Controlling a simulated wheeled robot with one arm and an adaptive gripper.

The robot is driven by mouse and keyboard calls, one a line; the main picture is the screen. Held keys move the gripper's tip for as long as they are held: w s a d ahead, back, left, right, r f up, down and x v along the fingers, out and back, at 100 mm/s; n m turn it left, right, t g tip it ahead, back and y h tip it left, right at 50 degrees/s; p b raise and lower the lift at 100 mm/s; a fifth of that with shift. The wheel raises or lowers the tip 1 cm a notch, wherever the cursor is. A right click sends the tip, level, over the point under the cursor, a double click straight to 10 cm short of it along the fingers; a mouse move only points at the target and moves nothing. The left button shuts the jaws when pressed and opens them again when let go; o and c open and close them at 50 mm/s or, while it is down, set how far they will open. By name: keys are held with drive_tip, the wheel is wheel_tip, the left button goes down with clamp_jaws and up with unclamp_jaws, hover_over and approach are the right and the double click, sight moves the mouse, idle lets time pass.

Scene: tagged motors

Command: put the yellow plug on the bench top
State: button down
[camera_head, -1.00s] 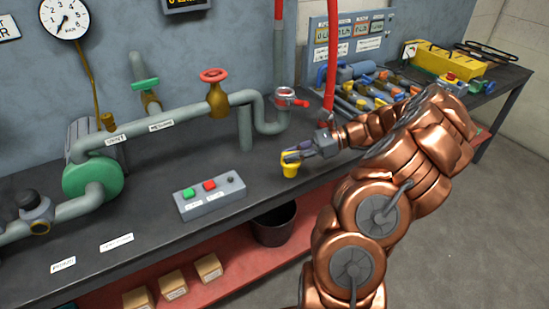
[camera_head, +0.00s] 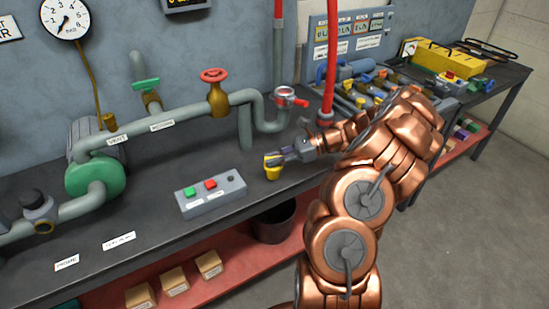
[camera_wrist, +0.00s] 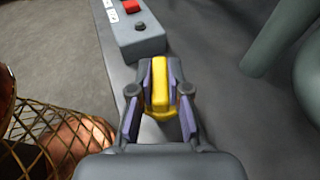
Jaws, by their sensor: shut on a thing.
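The yellow plug (camera_head: 272,171) is between the fingers of my gripper (camera_head: 277,158). In the wrist view the plug (camera_wrist: 159,88) shows as a yellow block with a wider yellow part below, and my gripper (camera_wrist: 160,97) is shut on it from both sides. The plug is over the dark bench top (camera_head: 147,212), just right of the grey button box. I cannot tell whether its underside touches the bench. The fingers hide part of its sides.
The grey button box (camera_head: 210,195) with green and red buttons stands close to the left of the plug. Grey pipes (camera_head: 188,115) with valves run behind. A black bin (camera_head: 273,223) is below the bench's front edge. Bare bench lies in front of the pipes.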

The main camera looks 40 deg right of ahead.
drive_tip(key=shift+f, duration=0.15)
drive_tip(key=c, duration=1.6)
unclamp_jaws()
drive_tip(key=shift+f, duration=0.1)
drive_tip(key=o, duration=0.5)
drive_tip(key=shift+c, duration=0.2)
